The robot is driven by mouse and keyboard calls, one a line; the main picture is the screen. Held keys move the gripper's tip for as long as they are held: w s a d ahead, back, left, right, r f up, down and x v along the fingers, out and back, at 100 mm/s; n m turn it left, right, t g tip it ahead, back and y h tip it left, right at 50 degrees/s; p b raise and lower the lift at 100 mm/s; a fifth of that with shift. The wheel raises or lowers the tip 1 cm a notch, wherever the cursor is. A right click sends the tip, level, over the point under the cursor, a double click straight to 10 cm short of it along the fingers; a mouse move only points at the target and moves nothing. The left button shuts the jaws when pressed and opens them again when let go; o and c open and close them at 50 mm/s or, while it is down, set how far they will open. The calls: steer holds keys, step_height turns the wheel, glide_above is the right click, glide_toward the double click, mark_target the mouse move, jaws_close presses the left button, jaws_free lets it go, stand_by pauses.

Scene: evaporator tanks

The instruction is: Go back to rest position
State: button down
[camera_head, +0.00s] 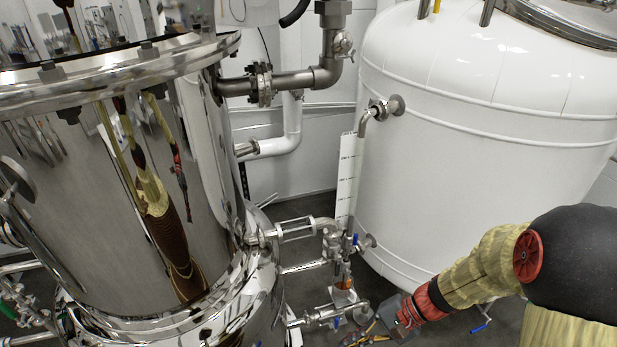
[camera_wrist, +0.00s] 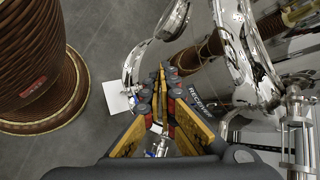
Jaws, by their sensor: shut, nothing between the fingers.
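My gripper (camera_head: 362,335) is low at the bottom of the head view, at the end of my arm that reaches in from the right. It is partly cut off by the lower edge there. In the wrist view, the yellow and dark fingers of my gripper (camera_wrist: 163,78) run together towards their tips, shut, with nothing held. In the head view it is near the small pipes and valves (camera_head: 340,270) between the two tanks. Whether it touches any of them I cannot tell.
A polished steel tank (camera_head: 95,200) stands at the left. A white tank (camera_head: 460,110) stands at the right, behind my arm. Steel pipework (camera_head: 290,80) fills the gap between them. In the wrist view, shiny pipes (camera_wrist: 240,50) are close at the right, and grey floor (camera_wrist: 95,35) shows at the left.

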steer(key=s+d+r+n+t+h, duration=0.2)
steer(key=s+d+r+n+h, duration=0.25)
steer(key=r, duration=0.45)
steer(key=s+d+r+n+t+h, duration=0.25)
steer(key=d+r+h, duration=0.35)
steer(key=r, duration=0.4)
step_height(320, 180, up, 6)
steer(key=a+n+t, duration=0.1)
steer(key=t, duration=0.1)
steer(key=shift+w+a+y+p, duration=0.15)
steer(key=shift+a+y+p, duration=0.1)
steer(key=shift+y+p, duration=0.15)
